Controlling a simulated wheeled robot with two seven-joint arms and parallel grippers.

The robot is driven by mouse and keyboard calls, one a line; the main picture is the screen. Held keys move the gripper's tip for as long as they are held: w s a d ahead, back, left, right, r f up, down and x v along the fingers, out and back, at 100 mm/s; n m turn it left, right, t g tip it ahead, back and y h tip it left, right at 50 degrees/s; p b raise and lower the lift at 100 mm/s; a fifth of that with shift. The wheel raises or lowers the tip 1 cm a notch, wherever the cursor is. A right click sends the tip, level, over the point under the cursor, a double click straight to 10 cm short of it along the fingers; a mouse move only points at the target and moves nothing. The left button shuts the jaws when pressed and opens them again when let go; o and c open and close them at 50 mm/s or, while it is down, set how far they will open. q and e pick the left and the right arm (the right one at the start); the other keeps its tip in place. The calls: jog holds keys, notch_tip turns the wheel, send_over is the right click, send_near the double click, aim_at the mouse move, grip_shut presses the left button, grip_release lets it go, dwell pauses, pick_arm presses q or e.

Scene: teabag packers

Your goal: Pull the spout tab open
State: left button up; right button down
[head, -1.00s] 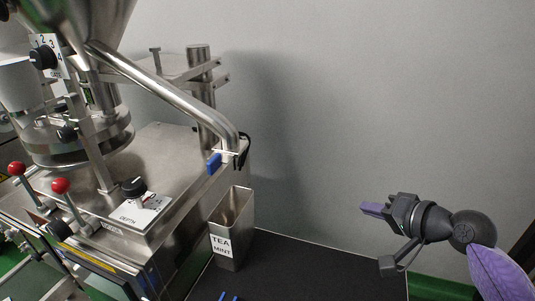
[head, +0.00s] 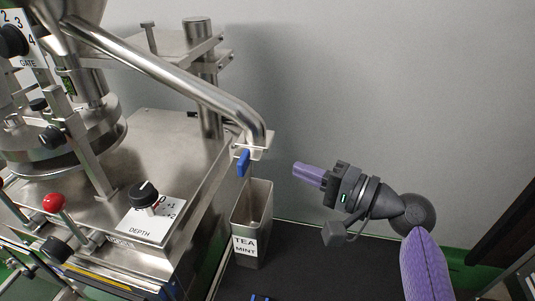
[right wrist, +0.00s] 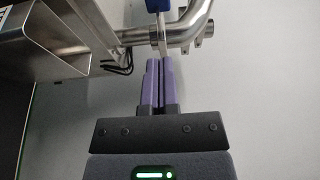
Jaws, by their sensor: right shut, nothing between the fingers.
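The spout (head: 258,130) is the lower end of a slanted steel pipe, with a flat plate across its mouth. A blue tab (head: 243,163) hangs at the left side of that plate. My right gripper (head: 296,169) is shut and empty, to the right of the spout and apart from it, its purple fingers pointing left towards it. In the right wrist view the fingers (right wrist: 160,62) point up at the spout plate, and the blue tab (right wrist: 158,5) shows at the top edge, beyond the fingertips. My left gripper is not in view.
A steel bin (head: 252,220) labelled TEA MINT stands under the spout on a black surface (head: 300,268). The steel machine (head: 160,160) with its depth knob (head: 143,194) and red-balled lever (head: 54,203) fills the left.

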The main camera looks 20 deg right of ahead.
aim_at(246, 166)
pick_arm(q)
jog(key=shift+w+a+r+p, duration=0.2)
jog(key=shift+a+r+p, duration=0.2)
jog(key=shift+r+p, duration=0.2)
pick_arm(e)
jog(key=x, duration=0.9)
jog(key=shift+w+a, duration=0.15)
jog(key=shift+w, duration=0.1)
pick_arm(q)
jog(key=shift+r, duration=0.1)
pick_arm(e)
jog(key=shift+s, duration=0.1)
jog(key=shift+s+a, duration=0.2)
jog(key=s+a, duration=0.1)
jog(key=s+a+p, duration=0.1)
jog(key=s, duration=0.1)
jog(key=shift+w+d, duration=0.1)
jog(key=shift+d, duration=0.05)
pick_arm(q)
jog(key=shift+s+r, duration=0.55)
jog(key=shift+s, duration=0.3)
